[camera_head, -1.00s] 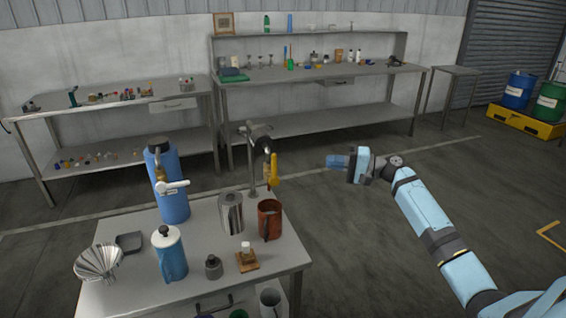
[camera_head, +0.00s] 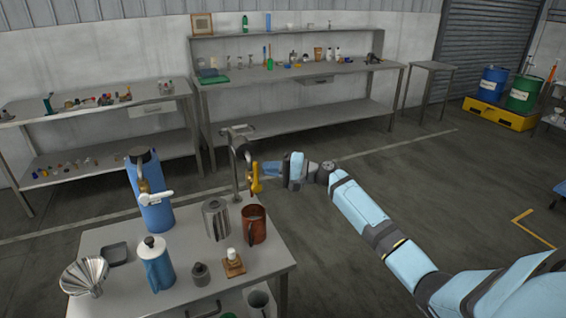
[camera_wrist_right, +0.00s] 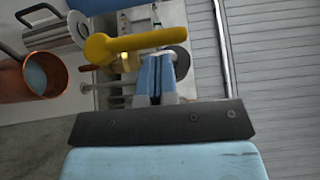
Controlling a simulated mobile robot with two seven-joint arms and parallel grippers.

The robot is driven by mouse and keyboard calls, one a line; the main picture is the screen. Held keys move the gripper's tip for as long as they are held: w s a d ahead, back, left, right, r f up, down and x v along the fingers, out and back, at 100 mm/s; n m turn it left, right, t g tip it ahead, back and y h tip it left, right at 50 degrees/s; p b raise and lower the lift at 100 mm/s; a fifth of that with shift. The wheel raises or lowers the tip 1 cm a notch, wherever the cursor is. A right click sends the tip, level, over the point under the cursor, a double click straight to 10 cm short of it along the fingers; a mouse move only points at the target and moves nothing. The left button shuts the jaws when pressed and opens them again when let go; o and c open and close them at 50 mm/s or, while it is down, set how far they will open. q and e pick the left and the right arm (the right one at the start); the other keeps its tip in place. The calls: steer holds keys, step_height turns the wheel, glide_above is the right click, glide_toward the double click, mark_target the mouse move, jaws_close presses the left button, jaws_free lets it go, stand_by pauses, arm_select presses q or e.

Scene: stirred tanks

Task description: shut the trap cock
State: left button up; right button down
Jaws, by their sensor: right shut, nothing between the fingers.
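A cock with a yellow lever (camera_head: 257,178) is mounted on a metal stand (camera_head: 235,165) at the back right of the near table. The lever points roughly up and down in the head view. My right gripper (camera_head: 270,169) is shut and empty, just right of the lever. In the right wrist view, the shut fingertips (camera_wrist_right: 155,62) lie close to the yellow lever (camera_wrist_right: 130,42); I cannot tell whether they touch. A second cock with a white lever (camera_head: 155,198) is on a blue tank (camera_head: 150,170). My left gripper is out of view.
A copper mug (camera_head: 254,226) and a steel jug (camera_head: 215,218) stand below the yellow-levered cock.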

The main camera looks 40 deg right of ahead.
steer(key=shift+a, duration=0.35)
steer(key=shift+a+r+p, duration=0.1)
steer(key=shift+a+p, duration=0.1)
steer(key=shift+p, duration=0.15)
